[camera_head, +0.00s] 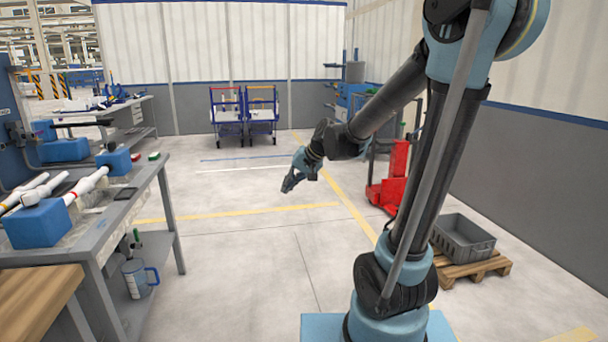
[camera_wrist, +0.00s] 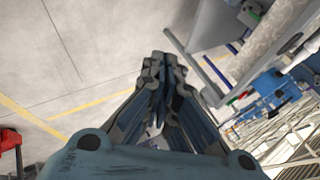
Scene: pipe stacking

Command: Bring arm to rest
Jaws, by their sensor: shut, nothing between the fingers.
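My gripper (camera_head: 290,184) hangs in the open space in front of my column in the head view, pointing down and to the left. It is well clear of the workbench and the floor. In the wrist view my gripper (camera_wrist: 156,62) has its dark fingertips together, with nothing held between them. The arm reaches out from the upper right of the head view with its elbow bent.
A grey workbench (camera_head: 137,192) with blue blocks (camera_head: 37,222) and white pipes (camera_head: 87,186) stands at the left. A red lifter (camera_head: 393,180) and a grey crate (camera_head: 464,238) on a wooden pallet (camera_head: 492,267) are at the right. Two carts (camera_head: 245,115) stand far back. The middle floor is clear.

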